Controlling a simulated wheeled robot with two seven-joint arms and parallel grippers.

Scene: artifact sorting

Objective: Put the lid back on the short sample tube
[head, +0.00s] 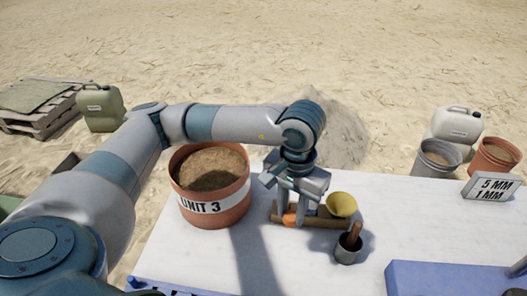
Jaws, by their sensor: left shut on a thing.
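My left gripper (299,212) points down over a brown wooden rack (327,222) on the white table. It is shut on a small orange piece (289,218), which may be the lid; the fingers hide most of it. I cannot make out the short sample tube, and I cannot tell whether the orange piece touches anything below. A yellow, funnel-like cup (342,204) is at the rack's right end, just right of the gripper. My right gripper is not in view.
An orange bucket of soil marked UNIT 3 (214,210) stands left of the gripper. A grey cup with a brown handle (347,248) is in front of the rack. A blue tray (430,280) and a size sign (492,188) are at right. The table's middle right is clear.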

